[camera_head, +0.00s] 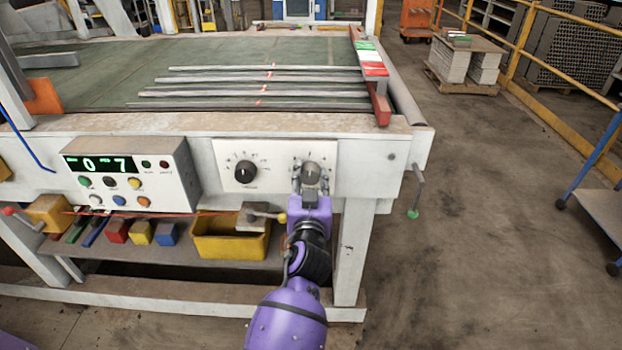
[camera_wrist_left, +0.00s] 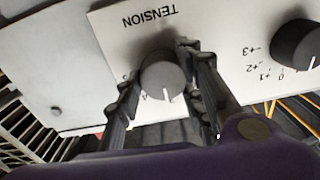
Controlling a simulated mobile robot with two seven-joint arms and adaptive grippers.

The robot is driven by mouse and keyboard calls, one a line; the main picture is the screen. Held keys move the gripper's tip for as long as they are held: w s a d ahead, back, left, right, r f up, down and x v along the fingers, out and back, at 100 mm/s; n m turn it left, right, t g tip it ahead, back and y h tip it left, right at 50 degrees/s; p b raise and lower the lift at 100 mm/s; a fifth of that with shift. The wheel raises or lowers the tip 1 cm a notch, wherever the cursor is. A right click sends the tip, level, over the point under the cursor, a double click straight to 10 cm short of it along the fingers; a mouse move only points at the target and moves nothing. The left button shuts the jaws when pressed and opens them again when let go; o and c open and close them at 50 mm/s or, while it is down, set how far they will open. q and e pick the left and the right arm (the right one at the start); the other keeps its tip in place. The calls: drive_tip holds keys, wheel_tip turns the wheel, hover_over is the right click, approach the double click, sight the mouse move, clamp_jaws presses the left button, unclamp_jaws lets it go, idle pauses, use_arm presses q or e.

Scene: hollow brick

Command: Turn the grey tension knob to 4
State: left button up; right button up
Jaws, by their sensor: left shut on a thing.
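The grey tension knob (camera_head: 312,173) sits on the white dial plate (camera_head: 233,182) at the front of the bench. My left gripper (camera_head: 311,186) reaches it from below and is shut on it. In the left wrist view the knob (camera_wrist_left: 162,76) lies between the two fingers of my left gripper (camera_wrist_left: 160,85), under the upside-down word TENSION. Its white pointer line points down in that view. The numbers around the knob are mostly hidden by the fingers or too small to read. My right gripper is not in view.
A black knob (camera_head: 245,173) with its own scale is left of the grey one. A display box (camera_head: 130,172) with buttons stands further left. A crank handle (camera_head: 415,190) hangs at the right corner. A yellow bin (camera_head: 230,243) sits on the shelf below.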

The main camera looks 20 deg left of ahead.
use_arm(q)
drive_tip(key=shift+d, duration=0.15)
drive_tip(key=m, duration=0.5)
drive_tip(key=shift+f+m, duration=0.15)
drive_tip(key=shift+m, duration=0.15)
drive_tip(key=shift+f+m, duration=0.1)
drive_tip(key=shift+m, duration=1.3)
drive_tip(key=shift+f, duration=0.15)
drive_tip(key=o, duration=1.1)
drive_tip(key=shift+d, duration=0.1)
drive_tip(key=shift+c, duration=0.2)
drive_tip(key=shift+p, duration=0.3)
